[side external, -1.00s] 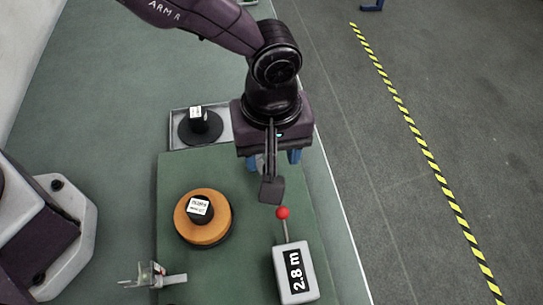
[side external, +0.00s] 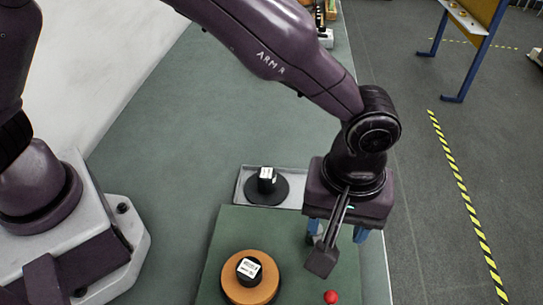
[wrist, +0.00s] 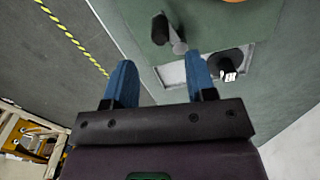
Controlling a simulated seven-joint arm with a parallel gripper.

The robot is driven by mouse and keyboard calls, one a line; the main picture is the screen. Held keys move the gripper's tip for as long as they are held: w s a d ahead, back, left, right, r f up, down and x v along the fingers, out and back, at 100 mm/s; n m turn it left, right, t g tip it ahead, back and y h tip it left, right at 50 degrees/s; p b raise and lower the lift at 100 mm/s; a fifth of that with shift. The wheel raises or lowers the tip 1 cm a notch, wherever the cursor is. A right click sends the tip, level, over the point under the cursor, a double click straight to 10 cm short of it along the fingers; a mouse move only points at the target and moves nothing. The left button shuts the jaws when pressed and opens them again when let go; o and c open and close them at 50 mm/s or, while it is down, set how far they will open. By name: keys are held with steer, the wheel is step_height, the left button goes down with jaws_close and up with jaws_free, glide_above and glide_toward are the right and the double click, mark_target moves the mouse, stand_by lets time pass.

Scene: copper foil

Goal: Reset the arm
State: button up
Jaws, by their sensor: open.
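My gripper (side external: 337,232) hangs at the lower right in the side view, above the right end of a shallow metal tray and the edge of the green mat. Its blue fingers stand apart with nothing visible between them; they show again in the wrist view (wrist: 160,75). A dark arm with a square block hangs from my wrist in front of the fingers and partly hides them.
A black spool (side external: 267,184) stands in the tray (side external: 240,186). An orange-and-black spool (side external: 236,289) sits on the green mat (side external: 230,225). A red ball (side external: 331,297) shows at the bottom edge. Yellow-black tape (side external: 455,180) marks the floor.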

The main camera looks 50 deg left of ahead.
steer(key=s+a+r+m+t, duration=0.2)
steer(key=s+a+r, duration=0.2)
steer(key=a, duration=0.6)
steer(key=s+a+r+m+t, duration=0.1)
steer(key=s+a+r+m, duration=0.2)
steer(key=a+r, duration=0.5)
steer(key=s+a+r+m+t, duration=0.2)
steer(key=s+a+r, duration=0.3)
steer(key=a, duration=0.8)
steer(key=shift+s+r+t, duration=0.2)
steer(key=shift+r+t, duration=0.1)
steer(key=shift+r, duration=0.45)
